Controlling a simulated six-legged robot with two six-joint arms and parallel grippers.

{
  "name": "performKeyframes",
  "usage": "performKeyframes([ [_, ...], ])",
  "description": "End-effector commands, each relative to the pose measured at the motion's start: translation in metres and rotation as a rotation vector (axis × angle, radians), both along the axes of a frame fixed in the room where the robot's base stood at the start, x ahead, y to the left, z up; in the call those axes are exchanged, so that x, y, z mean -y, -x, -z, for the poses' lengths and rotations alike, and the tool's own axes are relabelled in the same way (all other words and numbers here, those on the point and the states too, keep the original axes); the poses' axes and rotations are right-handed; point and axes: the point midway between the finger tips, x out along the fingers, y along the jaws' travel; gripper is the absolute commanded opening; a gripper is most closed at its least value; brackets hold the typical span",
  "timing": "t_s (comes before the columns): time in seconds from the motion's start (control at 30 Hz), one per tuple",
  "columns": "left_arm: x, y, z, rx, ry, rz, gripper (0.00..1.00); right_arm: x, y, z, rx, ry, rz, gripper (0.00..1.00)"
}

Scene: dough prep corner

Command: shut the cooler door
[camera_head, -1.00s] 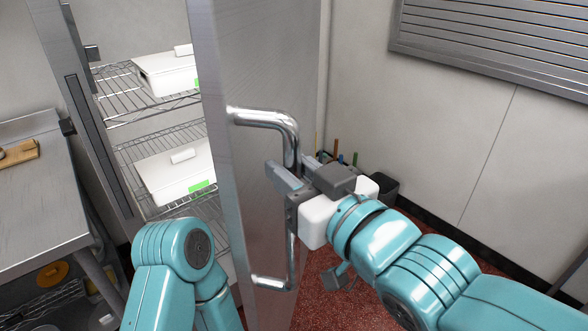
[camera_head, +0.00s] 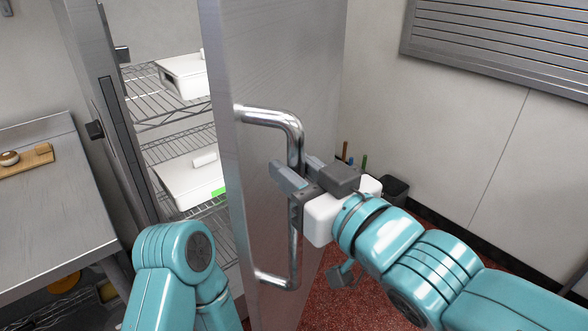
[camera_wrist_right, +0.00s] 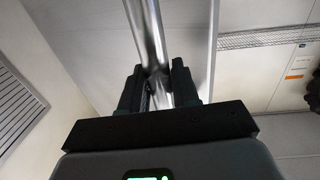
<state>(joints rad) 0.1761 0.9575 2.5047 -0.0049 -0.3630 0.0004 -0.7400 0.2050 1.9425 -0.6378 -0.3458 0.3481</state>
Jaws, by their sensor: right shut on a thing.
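The cooler door (camera_head: 255,60) is a tall grey metal panel, standing partly open in the head view. Its chrome bar handle (camera_head: 275,119) runs vertically on the door's face. My right gripper (camera_head: 296,176) is shut on the upright part of this handle. In the right wrist view the handle (camera_wrist_right: 147,35) passes between the two dark fingers (camera_wrist_right: 158,88). My left arm (camera_head: 175,260) shows at the bottom left, but its gripper is not in view. The cooler opening, with wire shelves (camera_head: 175,120), shows left of the door.
White lidded boxes (camera_head: 185,80) sit on the shelves inside. A steel table (camera_head: 50,200) with a wooden board (camera_head: 38,158) stands at the left. A dark bin (camera_head: 394,189) stands by the wall behind my right gripper. Red floor (camera_head: 340,300) shows below.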

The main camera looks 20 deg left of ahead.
Motion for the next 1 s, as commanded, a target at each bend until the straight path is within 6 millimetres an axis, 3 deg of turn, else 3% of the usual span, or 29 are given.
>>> performKeyframes([
  [0.5, 0.0, 0.0, 0.0, 0.0, 0.0, 0.0, 0.0, 0.0007, -0.0006, -0.0007, 0.002, -0.001, 0.0, 0.0],
  [0.53, 0.0, 0.0, 0.0, 0.0, 0.0, 0.0, 0.0, 0.0005, -0.0005, -0.0007, 0.002, -0.001, 0.001, 0.37],
  [0.57, 0.0, 0.0, 0.0, 0.0, 0.0, 0.0, 0.0, 0.0003, -0.0005, -0.0006, 0.002, -0.001, 0.001, 0.46],
  [1.0, 0.0, 0.0, 0.0, 0.0, 0.0, 0.0, 0.0, -0.0018, 0.0005, 0.0, 0.001, 0.001, 0.001, 0.48],
])
